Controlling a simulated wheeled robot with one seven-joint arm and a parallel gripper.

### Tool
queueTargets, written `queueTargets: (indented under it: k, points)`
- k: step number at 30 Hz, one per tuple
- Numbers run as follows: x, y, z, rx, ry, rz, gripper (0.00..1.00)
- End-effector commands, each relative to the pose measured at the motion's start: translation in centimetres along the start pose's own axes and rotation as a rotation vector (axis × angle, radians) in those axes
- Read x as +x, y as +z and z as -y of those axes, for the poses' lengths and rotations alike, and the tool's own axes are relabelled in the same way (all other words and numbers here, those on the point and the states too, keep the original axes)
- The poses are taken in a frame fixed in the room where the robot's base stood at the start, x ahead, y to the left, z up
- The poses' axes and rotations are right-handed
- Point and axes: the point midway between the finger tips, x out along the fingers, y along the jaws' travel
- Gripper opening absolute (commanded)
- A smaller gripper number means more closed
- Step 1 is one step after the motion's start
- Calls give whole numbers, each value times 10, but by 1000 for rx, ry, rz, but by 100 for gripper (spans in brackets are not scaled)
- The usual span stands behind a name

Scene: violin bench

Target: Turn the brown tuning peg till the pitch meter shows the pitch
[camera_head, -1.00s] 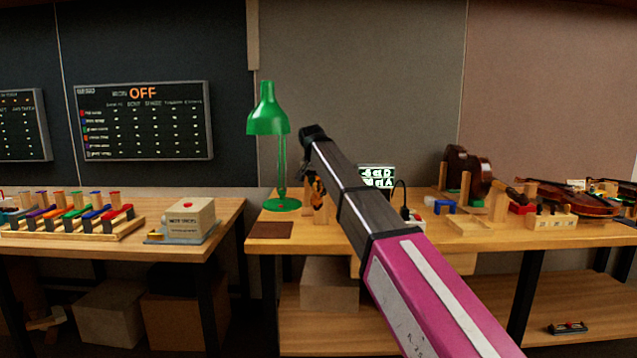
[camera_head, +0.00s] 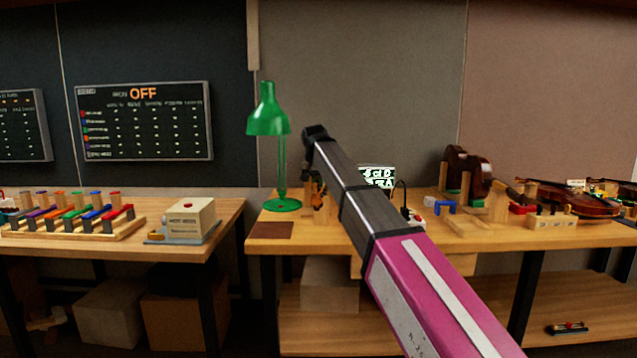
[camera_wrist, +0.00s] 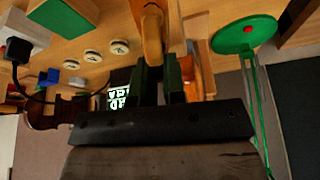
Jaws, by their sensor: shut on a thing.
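In the wrist view my gripper (camera_wrist: 167,82) has its dark fingers close together at a brown, rounded wooden piece (camera_wrist: 152,38). It is shut on this piece, which seems to be the brown tuning peg; the fingers hide where they touch it. The pitch meter (camera_wrist: 118,97) is a small lit screen beside the fingers in the wrist view. In the head view the pitch meter (camera_head: 378,177) stands on the bench behind my arm, partly covered, its characters too small to read surely. An orange-brown part (camera_head: 318,196) shows beside a wooden stand.
A green lamp (camera_head: 268,122) stands close left of my arm. Violins (camera_head: 575,201), wooden blocks and a black cable (camera_head: 404,195) lie to the right. A left table (camera_head: 120,245) holds a coloured rack and a box (camera_head: 188,219). The brown mat (camera_head: 272,230) is clear.

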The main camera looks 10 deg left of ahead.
Motion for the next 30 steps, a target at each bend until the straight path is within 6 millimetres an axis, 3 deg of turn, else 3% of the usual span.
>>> queueTargets:
  k: [1,2,3,4,16,30]
  points:
    - [2,1,0,0,1,3,0]
    - [2,1,0,0,1,3,21]
    - [2,1,0,0,1,3,34]
    - [2,1,0,1,1,3,37]
    - [-8,0,0,1,0,0,37]
    - [-87,0,0,1,0,1,37]
